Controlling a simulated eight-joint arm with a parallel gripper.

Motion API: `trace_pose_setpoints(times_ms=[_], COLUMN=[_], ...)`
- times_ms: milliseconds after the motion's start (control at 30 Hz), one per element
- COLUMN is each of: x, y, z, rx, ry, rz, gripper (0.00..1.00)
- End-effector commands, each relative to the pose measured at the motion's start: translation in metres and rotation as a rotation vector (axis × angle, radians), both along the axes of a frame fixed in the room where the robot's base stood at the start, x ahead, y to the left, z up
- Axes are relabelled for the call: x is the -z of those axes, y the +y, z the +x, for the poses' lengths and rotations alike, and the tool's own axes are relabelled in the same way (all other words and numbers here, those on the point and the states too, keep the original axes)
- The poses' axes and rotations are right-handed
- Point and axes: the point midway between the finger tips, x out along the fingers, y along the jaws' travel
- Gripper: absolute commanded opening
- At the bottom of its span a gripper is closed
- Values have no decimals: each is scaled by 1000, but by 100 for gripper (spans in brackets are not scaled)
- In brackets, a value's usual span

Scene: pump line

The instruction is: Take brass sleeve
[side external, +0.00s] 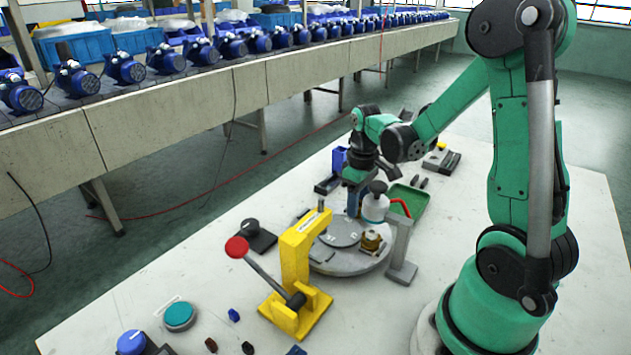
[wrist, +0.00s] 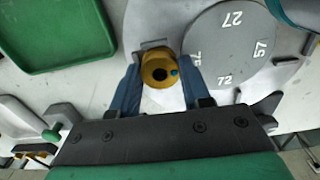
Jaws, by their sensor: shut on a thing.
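The brass sleeve (wrist: 158,71) is a short ring with a dark bore, seen from above in the wrist view. It sits at the edge of the grey round table, against a small grey block. My gripper (wrist: 160,78) has its two blue fingers on either side of the sleeve and is shut on it. In the side view my gripper (side external: 354,198) is low at the far edge of the round table. The sleeve cannot be made out there. Whether it touches the table surface is unclear.
A numbered grey disc (wrist: 232,48) lies beside the sleeve. A green tray (wrist: 65,35) is close by. In the side view, a yellow lever stand (side external: 295,265), a grey post (side external: 401,250) and a brass fitting (side external: 373,243) crowd the round table (side external: 345,262). The front right worktop is clear.

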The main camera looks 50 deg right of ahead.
Motion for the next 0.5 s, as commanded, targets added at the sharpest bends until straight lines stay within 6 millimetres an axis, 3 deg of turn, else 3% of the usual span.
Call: trace_pose_setpoints(times_ms=[500], x=[-10], y=[0], z=[0], rx=[0], ry=[0], rz=[0], gripper=[4])
